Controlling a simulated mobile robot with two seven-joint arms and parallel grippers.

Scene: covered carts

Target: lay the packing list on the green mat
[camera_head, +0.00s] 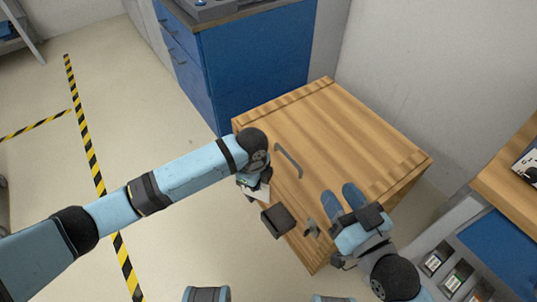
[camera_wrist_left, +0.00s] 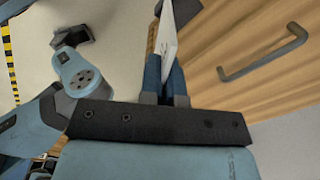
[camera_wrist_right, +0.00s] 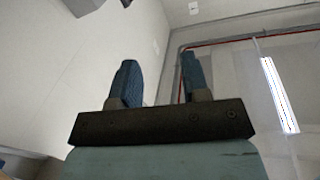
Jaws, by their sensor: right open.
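My left gripper (camera_head: 256,188) is at the left side of the wooden cart. In the left wrist view its fingers (camera_wrist_left: 166,75) are closed together on a thin white sheet, which looks like the packing list (camera_wrist_left: 168,38). The sheet also shows partly in the head view (camera_head: 262,194), mostly hidden by my arm. My right gripper (camera_head: 342,197) is open and empty over the near right part of the cart. In the right wrist view its fingers (camera_wrist_right: 157,82) stand apart against walls and ceiling. The green mat is not in view.
The cart has a closed wooden cover (camera_head: 335,130) with a grey bar handle (camera_head: 289,160). A blue cabinet (camera_head: 255,65) stands behind it. At the right are a wooden-topped surface (camera_head: 505,185) and a grey rack with labelled items (camera_head: 433,262).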

